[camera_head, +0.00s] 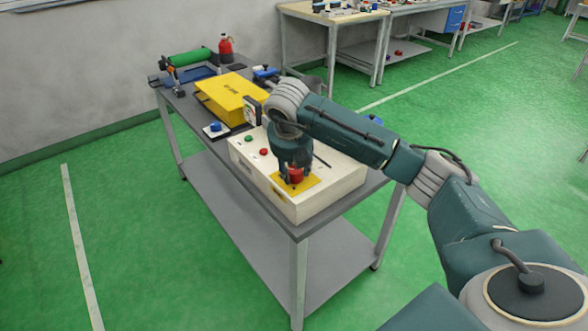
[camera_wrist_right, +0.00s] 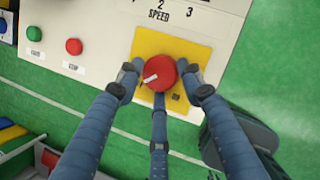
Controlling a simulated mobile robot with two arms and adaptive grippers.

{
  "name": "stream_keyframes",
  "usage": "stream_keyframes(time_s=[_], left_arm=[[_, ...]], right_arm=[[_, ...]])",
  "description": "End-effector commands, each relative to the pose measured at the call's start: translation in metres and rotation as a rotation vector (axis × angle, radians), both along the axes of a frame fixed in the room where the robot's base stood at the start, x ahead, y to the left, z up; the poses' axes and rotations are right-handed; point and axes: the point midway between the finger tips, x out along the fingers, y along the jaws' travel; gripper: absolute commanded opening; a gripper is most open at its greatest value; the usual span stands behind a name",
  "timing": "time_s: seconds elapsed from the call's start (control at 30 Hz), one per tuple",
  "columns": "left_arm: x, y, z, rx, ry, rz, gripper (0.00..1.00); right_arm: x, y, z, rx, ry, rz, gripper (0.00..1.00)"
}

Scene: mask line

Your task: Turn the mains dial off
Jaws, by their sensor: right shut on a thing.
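The mains dial (camera_head: 295,175) is a red round knob on a yellow plate (camera_head: 307,184) at the near end of a cream control box (camera_head: 335,186). In the right wrist view the dial (camera_wrist_right: 159,73) has a white pointer mark aimed toward its lower left. My right gripper (camera_head: 293,170) comes down over the dial from above. In the wrist view its fingers (camera_wrist_right: 160,82) close around the dial from the left, right and below. The fingers hide part of the yellow plate. My left gripper is not in either view.
A green button (camera_head: 249,138) and a red button (camera_head: 264,152) sit on the same box. Behind it on the grey table are a yellow case (camera_head: 231,97), a blue knob on a small plate (camera_head: 215,127) and a green roller (camera_head: 189,57). Green floor surrounds the table.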

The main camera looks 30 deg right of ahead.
Motion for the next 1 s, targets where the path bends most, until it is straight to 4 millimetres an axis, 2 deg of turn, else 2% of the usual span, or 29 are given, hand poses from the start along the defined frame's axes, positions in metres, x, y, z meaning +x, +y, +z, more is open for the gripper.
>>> stream_keyframes(time_s=[0.03,0.17,0.2,0.3,0.53,0.67,0.77,1.0], left_arm=[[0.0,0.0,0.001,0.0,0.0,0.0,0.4],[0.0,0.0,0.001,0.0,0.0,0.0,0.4],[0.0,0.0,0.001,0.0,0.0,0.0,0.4],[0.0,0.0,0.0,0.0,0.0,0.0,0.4],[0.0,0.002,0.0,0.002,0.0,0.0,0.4],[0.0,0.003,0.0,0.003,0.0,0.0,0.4],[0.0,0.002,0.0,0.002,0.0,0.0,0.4],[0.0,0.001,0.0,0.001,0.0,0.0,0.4]], right_arm=[[0.006,-0.006,0.008,-0.006,-0.027,-0.011,0.11],[0.006,-0.006,0.009,-0.007,-0.027,-0.011,0.11],[0.006,-0.006,0.009,-0.007,-0.027,-0.011,0.39],[0.005,-0.006,0.008,-0.008,-0.024,-0.01,0.55],[0.003,-0.004,0.005,-0.007,-0.015,-0.006,0.55],[0.002,-0.002,0.01,-0.006,-0.014,-0.004,0.55],[-0.001,0.002,0.023,-0.007,-0.017,-0.004,0.55],[-0.016,0.014,0.07,-0.006,-0.019,-0.004,0.55]])
